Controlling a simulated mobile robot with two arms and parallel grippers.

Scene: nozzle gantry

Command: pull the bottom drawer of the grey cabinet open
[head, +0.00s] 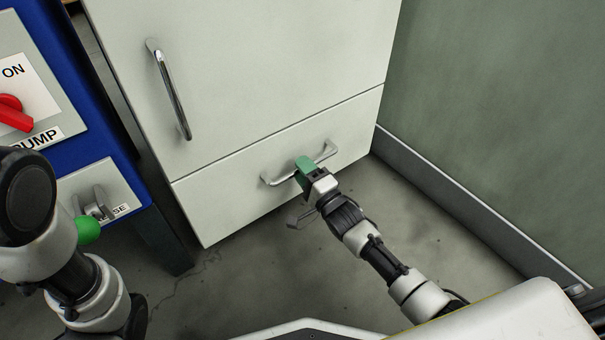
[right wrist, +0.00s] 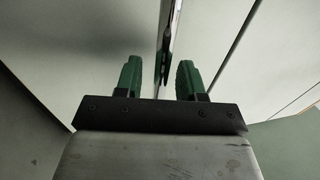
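The pale grey cabinet (head: 290,50) fills the middle of the head view. Its bottom drawer (head: 225,195) sits flush with the front, so it looks shut. The drawer's metal bar handle (head: 328,152) runs across its face. My right gripper (head: 304,166) is at the handle's middle, its green fingers partly hiding the bar. In the right wrist view its two fingers (right wrist: 160,80) stand apart, with the handle (right wrist: 171,45) between them and gaps showing. My left gripper (head: 88,230) is at the lower left, mostly hidden behind my left arm; only a green tip shows.
The cabinet door above has an upright handle (head: 170,90). A blue pump panel (head: 85,140) with a red switch (head: 15,114) and a lower lever stands at left. A wall with a grey skirting (head: 460,195) bounds the right. The floor (head: 250,270) before the drawer is clear.

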